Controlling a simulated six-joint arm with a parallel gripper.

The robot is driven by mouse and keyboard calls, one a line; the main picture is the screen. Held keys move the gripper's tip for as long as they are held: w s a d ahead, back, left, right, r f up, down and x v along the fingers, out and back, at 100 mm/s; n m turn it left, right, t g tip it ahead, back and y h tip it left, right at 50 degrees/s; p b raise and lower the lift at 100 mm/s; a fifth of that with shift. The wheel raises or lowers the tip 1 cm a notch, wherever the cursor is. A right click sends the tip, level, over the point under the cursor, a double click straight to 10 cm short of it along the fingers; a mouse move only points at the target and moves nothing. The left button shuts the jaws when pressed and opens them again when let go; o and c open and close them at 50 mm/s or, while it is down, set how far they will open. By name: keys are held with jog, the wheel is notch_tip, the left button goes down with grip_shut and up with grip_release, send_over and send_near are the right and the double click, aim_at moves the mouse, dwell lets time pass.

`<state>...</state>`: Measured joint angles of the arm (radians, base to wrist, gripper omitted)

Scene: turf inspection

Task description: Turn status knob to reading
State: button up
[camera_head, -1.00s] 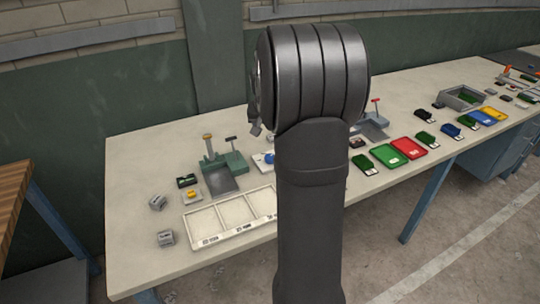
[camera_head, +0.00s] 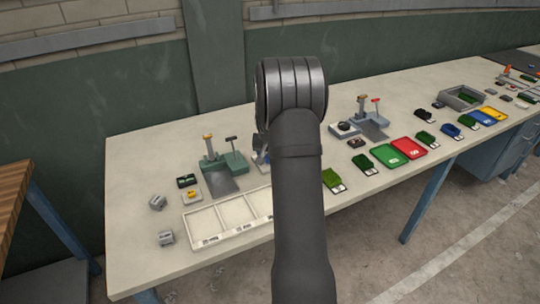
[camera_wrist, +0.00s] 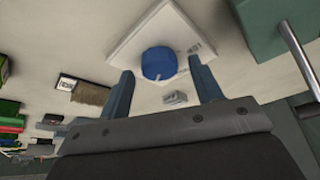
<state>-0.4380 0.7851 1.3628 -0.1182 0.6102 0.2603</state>
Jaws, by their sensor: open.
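The blue round knob (camera_wrist: 159,63) sits on a square white plate (camera_wrist: 133,40) in the wrist view. My gripper (camera_wrist: 161,66) is open, with one finger on each side of the knob in the picture. I cannot tell whether either finger touches it. In the head view my arm hides most of the knob and gripper; only a bit of the white plate (camera_head: 258,158) shows beside my arm.
A green fixture with a lever (camera_head: 235,160) stands close left of the plate. A white three-part tray (camera_head: 228,212) lies in front. A green tray (camera_head: 388,155) and red tray (camera_head: 409,148) lie right. A small grey block (camera_wrist: 175,98) shows between my fingers.

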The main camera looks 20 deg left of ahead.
jog(key=shift+w+f, duration=0.15)
jog(key=shift+f, duration=0.1)
jog(key=c, duration=1)
jog(key=shift+n, duration=0.3)
jog(key=n+y, duration=0.1)
jog(key=n, duration=0.1)
jog(key=n+g+y, duration=0.1)
jog(key=n, duration=0.2)
jog(key=shift+d, duration=0.1)
jog(key=n+g, duration=0.1)
jog(key=n, duration=0.2)
jog(key=n+g+y, duration=0.1)
jog(key=n, duration=0.2)
jog(key=shift+w, duration=0.2)
jog(key=shift+d, duration=0.1)
